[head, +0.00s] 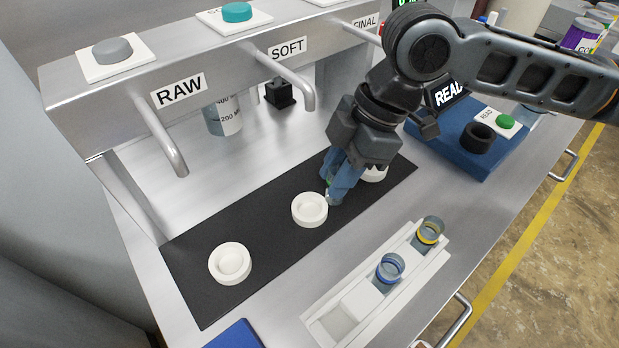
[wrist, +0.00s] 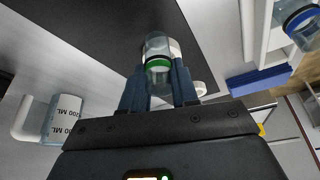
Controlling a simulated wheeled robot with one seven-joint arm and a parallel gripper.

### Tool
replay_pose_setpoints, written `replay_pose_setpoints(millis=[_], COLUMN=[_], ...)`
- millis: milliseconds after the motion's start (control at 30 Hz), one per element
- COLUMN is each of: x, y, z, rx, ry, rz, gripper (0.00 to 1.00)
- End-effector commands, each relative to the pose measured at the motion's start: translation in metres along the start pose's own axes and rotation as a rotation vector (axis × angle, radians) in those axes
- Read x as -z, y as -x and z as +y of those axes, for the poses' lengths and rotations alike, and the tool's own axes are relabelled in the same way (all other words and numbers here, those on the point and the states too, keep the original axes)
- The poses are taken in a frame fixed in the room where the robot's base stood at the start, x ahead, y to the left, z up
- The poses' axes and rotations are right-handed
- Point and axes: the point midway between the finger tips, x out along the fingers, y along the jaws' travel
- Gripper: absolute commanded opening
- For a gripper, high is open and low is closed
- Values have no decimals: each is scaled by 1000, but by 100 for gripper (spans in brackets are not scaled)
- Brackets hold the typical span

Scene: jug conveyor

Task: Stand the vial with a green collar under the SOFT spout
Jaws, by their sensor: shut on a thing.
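My gripper (head: 340,186) is shut on the vial with a green collar (head: 332,198), above the black mat and just right of the middle white round seat (head: 310,209). The vial and its green collar show clearly between the fingers in the wrist view (wrist: 158,48). In the head view the fingers hide most of the vial. The SOFT spout (head: 307,95) is a bent metal pipe hanging from the grey housing, behind and left of my gripper. Whether the vial touches anything cannot be told.
The RAW spout (head: 178,160) hangs at left. White seats stand on the mat (head: 200,300) at front left (head: 230,263) and partly behind my gripper (head: 374,175). A white rack (head: 318,308) holds blue-collared (head: 390,268) and yellow-collared (head: 430,230) vials. A blue platform (head: 445,135) stands at right.

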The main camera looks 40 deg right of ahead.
Motion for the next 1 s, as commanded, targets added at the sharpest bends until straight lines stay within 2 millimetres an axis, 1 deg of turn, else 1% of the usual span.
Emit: replay_pose_setpoints(millis=[167, 300, 367, 400, 500, 833, 867, 1000], x=[14, 36, 44, 39, 36, 34, 34, 34], y=[-5, -13, -16, -22, -29, -33, -33, -32], z=[-1, -1, -1, 0, 0, 0, 0, 0], rx=[3, 4, 2, 2, 0, 0, 0, 0], ry=[2, 4, 3, -3, -3, -1, -1, -1], rz=[1, 1, 1, -1, 0, 0, 0, 0], gripper=[0, 0, 0, 0, 0, 0, 30, 43])
